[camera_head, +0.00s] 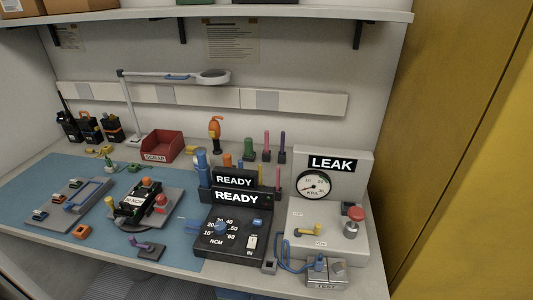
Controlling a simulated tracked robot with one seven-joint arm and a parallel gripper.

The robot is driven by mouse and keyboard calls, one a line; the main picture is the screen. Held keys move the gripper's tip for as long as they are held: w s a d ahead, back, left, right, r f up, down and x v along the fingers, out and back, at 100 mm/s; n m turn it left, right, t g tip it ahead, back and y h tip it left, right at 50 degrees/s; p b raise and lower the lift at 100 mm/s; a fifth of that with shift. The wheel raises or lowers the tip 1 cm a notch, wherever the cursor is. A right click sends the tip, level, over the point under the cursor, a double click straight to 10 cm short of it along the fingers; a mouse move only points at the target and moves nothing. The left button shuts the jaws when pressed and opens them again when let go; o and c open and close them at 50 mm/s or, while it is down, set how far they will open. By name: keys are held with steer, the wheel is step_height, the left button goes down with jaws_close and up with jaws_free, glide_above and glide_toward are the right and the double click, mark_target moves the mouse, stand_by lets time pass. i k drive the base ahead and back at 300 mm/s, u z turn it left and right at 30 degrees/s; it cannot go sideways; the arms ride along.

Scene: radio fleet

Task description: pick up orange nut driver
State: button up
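A tall orange-handled tool (215,126) stands upright at the back of the bench, left of a green-handled tool (249,147). A smaller orange handle (227,160) shows lower down, partly hidden behind the black READY units. I cannot tell which of these two orange things is the nut driver. Thin pink (266,143) and purple (282,143) handles stand upright to the right. My gripper is not in view.
Black READY units (236,198) stand in front of the tools. A LEAK gauge station (330,232) is at right. A red scrap bin (162,147) and a lamp (211,77) are left and above. A blue mat (35,182) carries fixtures. A shelf (300,14) overhangs the back.

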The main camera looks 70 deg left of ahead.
mark_target(227, 158)
steer(key=u, duration=0.1)
steer(key=k, duration=1.7)
steer(key=z, duration=0.4)
steer(key=i, duration=0.1)
steer(key=u, duration=2.45)
steer(key=i, duration=1.65)
steer(key=z, duration=0.1)
